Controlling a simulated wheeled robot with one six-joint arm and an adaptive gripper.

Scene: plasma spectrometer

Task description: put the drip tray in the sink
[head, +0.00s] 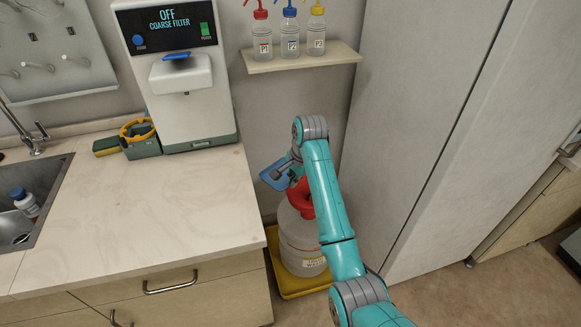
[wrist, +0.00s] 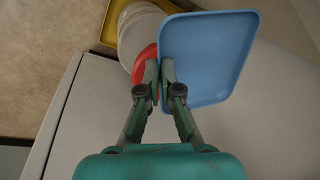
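The blue drip tray (head: 271,174) is held in the air near the top of a large white jug, right of the counter's end. In the wrist view the drip tray (wrist: 207,55) is a flat blue rectangle with a raised rim. My gripper (head: 291,164) is closed on its edge; in the wrist view the fingertips of my gripper (wrist: 160,68) pinch the near left side of the tray. The sink (head: 57,187) is at the far left, set into the counter; a white bottle with a blue cap (head: 25,201) lies in it.
The jug (head: 299,240) with a red top (head: 301,197) stands on a yellow tray (head: 301,286) on the floor. The counter (head: 160,205) is clear between its right end and the sink. The spectrometer (head: 187,110), sponge (head: 107,145) and grey-green box (head: 143,148) stand at the back.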

